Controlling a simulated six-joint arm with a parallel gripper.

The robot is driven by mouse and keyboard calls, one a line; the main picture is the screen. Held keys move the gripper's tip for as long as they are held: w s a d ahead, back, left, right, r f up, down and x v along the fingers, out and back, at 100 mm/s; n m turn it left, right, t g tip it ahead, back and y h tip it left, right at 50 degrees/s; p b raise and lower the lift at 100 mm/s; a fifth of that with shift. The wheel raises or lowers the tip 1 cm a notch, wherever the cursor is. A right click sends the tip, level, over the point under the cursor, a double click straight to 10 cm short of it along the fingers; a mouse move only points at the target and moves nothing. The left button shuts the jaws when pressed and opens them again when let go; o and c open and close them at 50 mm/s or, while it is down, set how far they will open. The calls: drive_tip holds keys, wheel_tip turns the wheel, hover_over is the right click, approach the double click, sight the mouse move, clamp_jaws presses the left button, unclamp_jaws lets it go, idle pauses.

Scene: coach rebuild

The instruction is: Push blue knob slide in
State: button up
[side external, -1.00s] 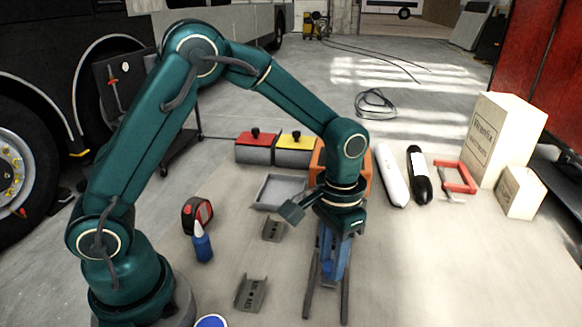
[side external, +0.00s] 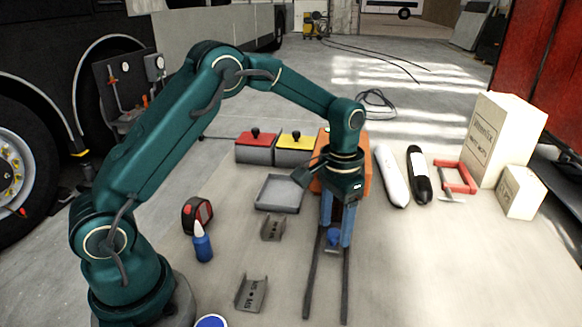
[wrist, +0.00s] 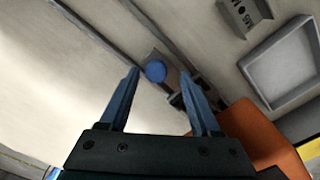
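The blue knob (side external: 333,237) shows low between my gripper's fingers in the side view. In the wrist view the round blue knob (wrist: 155,71) sits on a small grey plate between the dark rails (side external: 310,285), just beyond the fingertips. My gripper (side external: 336,230) points down over the rails, its two blue fingers apart. In the wrist view my gripper (wrist: 160,73) is open, with a finger on each side of the knob in the picture; I cannot tell whether either touches it. The orange housing (side external: 366,178) stands at the far end of the rails, partly hidden by my wrist.
A grey tray (side external: 279,207) and two grey brackets (side external: 250,293) lie left of the rails. Red-lidded (side external: 255,140) and yellow-lidded (side external: 295,141) boxes stand behind. White (side external: 391,176) and black (side external: 419,175) cylinders lie right of the housing. The table right of the rails is clear.

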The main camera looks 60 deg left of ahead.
drive_tip(key=shift+r, duration=2.55)
drive_tip(key=s+r+t, duration=0.3)
drive_tip(key=s+r, duration=0.4)
drive_tip(key=r, duration=0.4)
drive_tip(key=s+f+n+t, duration=0.1)
drive_tip(key=s+f+t, duration=0.1)
drive_tip(key=s, duration=0.9)
drive_tip(key=shift+s+f, duration=0.35)
drive_tip(key=shift+f, duration=0.55)
